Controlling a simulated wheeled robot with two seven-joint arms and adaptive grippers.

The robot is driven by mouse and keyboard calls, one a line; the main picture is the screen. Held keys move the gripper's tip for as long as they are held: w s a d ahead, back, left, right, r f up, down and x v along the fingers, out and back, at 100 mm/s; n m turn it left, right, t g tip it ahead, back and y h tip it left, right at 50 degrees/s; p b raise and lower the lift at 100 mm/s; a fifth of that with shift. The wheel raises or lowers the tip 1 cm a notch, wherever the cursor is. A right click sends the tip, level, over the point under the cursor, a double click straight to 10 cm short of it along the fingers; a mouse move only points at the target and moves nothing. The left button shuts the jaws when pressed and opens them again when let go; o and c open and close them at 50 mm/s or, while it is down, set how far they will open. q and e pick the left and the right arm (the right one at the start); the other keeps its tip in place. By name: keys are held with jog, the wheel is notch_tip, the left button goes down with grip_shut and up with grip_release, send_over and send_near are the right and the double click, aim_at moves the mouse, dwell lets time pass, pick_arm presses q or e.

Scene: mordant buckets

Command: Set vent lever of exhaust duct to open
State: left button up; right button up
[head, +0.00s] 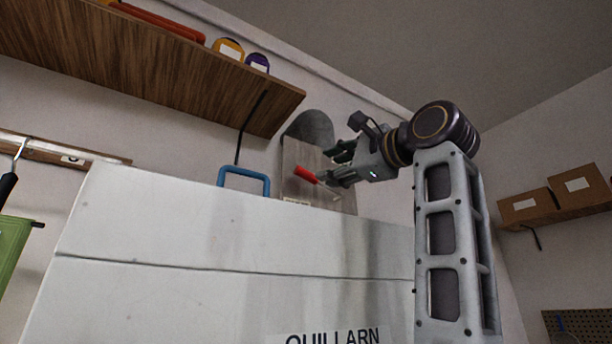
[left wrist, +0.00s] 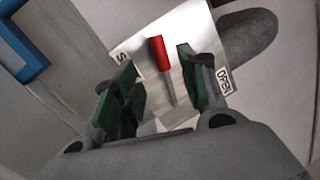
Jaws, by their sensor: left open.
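The exhaust duct's grey plate (head: 297,153) stands behind the white cabinet, with a rounded grey duct (head: 314,126) above it. The vent lever has a red handle (head: 306,174) and a thin metal shaft. My left gripper (head: 334,169) is open, its fingers close to the lever. In the left wrist view the red handle (left wrist: 160,53) lies in the gap between the open fingers of my left gripper (left wrist: 155,62). An "OPEN" label (left wrist: 223,82) is right of the lever; a partly hidden label starting with "S" (left wrist: 123,57) is left of it. The lever points between them.
A white cabinet (head: 170,230) with a blue handle (head: 243,172) fills the foreground below the plate. A wooden shelf (head: 140,65) hangs above left. Another shelf with cardboard boxes (head: 578,185) is at the right.

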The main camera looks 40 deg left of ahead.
aim_at(309, 175)
pick_arm(q)
jog(key=x, duration=1)
jog(key=shift+w+a, duration=0.1)
jog(key=shift+a, duration=0.25)
jog(key=shift+c, duration=0.3)
grip_shut()
